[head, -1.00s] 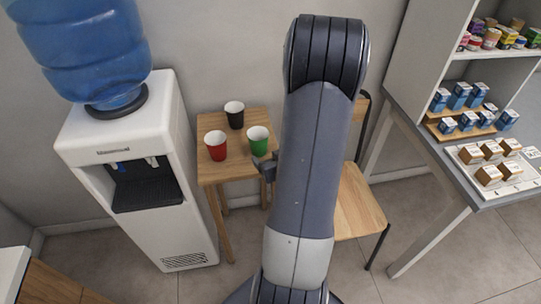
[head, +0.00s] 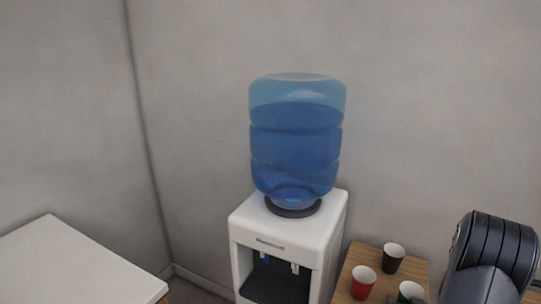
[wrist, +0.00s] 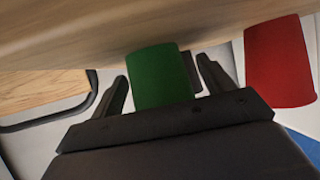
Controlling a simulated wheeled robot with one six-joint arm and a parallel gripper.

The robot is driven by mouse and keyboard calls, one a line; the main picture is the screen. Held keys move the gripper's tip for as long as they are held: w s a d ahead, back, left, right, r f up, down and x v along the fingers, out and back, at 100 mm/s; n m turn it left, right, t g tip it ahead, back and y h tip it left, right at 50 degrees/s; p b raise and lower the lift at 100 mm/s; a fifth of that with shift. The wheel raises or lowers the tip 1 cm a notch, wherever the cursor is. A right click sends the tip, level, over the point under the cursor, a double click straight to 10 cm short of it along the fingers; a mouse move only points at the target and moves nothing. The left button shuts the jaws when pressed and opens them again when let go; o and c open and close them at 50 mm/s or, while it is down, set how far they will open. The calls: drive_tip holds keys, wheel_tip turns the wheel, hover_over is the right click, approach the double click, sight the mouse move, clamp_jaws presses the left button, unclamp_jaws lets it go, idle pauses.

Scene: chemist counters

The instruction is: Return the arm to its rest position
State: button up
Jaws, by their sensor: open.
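My gripper (wrist: 161,72) is open, with one finger on each side of the green cup (wrist: 158,78) in the wrist view. I cannot tell whether the fingers touch it. In the head view the green cup (head: 411,291) shows at the bottom edge, on a small wooden table (head: 346,284). My arm (head: 492,262) is at the lower right of the head view, and its gripper is mostly out of the frame there.
A red cup (head: 363,282) and a black cup (head: 393,257) share the table. The red cup (wrist: 280,62) is close beside my gripper in the wrist view. A water dispenser (head: 290,228) with a blue bottle (head: 296,140) stands left of the table. A white counter (head: 75,265) is at lower left.

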drive_tip(key=shift+s+r+p, duration=0.1)
drive_tip(key=shift+r+p, duration=0.25)
drive_tip(key=shift+r, duration=0.3)
drive_tip(key=shift+f, duration=0.1)
